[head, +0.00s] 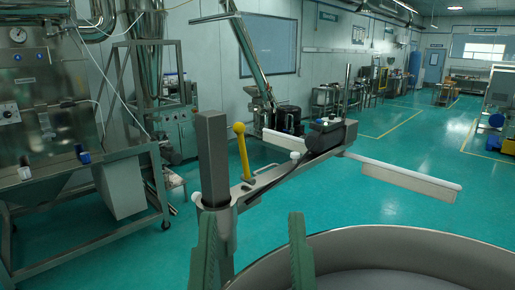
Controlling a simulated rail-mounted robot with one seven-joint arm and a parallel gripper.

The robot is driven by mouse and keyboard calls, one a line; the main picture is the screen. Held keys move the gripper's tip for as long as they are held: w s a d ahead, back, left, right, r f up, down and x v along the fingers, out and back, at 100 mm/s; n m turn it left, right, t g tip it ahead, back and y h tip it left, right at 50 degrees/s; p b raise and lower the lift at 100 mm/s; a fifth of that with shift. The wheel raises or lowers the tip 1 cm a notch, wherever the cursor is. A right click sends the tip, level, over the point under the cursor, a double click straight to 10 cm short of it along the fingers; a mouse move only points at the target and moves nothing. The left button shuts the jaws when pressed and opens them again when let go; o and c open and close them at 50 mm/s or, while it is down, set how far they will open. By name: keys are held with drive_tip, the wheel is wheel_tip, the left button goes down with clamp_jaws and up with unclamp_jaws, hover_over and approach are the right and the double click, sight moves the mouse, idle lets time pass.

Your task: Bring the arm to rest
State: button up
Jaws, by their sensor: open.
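My gripper (252,217) shows at the bottom centre as two green, ridged fingers pointing up in the picture. The fingers stand well apart, with nothing held between them. The rest of my arm is out of view below. A large round metal sieve drum (420,233) fills the lower right, only partly in view. Its near rim is cut off by the frame, and the right finger overlaps its left edge in the picture. I cannot tell whether they touch.
Behind the fingers stands a square metal post (212,155) with a swing arm (285,172) reaching right. A yellow-knobbed lever (242,150) rises from it. A metal cabinet machine (40,120) is at left. Green floor (400,140) lies open beyond.

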wheel_tip(320, 180, up, 18)
drive_tip(key=p, duration=1.3)
drive_tip(key=shift+w, duration=0.2)
